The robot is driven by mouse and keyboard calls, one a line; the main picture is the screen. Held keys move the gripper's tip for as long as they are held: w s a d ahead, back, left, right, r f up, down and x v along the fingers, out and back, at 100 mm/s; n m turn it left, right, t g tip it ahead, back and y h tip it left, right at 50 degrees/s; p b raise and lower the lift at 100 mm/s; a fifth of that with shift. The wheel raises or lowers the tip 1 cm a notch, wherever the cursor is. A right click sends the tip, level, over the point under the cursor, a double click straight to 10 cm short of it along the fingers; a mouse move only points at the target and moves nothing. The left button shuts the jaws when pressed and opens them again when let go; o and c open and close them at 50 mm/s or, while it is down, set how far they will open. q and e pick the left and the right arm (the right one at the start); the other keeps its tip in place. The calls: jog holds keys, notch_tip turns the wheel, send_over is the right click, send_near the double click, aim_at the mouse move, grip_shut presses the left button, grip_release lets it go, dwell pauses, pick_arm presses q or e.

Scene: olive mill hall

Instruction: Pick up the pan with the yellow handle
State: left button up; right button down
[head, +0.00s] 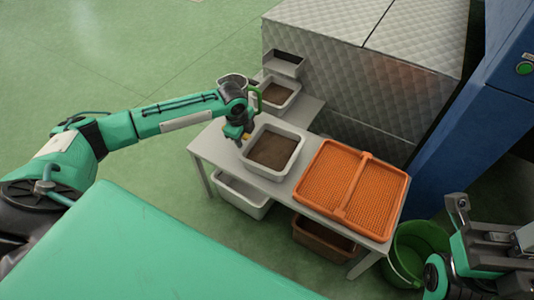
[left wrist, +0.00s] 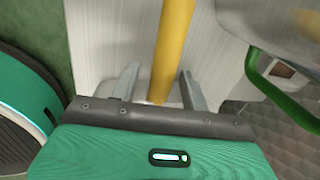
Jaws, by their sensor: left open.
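The yellow handle (left wrist: 172,45) runs upright through the left wrist view, between the two fingers of my left gripper (left wrist: 160,90). The fingers stand apart on either side of it, with gaps visible. The handle's lower end is hidden by the gripper body, and its pan cannot be made out. In the head view my left gripper (head: 238,136) is at the left end of the white table, with a small yellowish bit beside it. A green handle (left wrist: 285,95) on a grey metal vessel (left wrist: 285,30) is to the right. My right gripper (head: 458,210) is at the lower right, its jaws unclear.
A white tub (head: 297,142) with brown contents and an orange tray (head: 350,185) stand on the table. Under it are a white bin (head: 240,198) and a brown bin (head: 322,240). A green bucket (head: 415,240) stands right. A quilted metal cabinet (head: 330,80) is behind.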

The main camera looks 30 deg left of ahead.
pick_arm(q)
jog(key=shift+c, duration=0.5)
grip_shut()
jog(key=shift+w, duration=0.1)
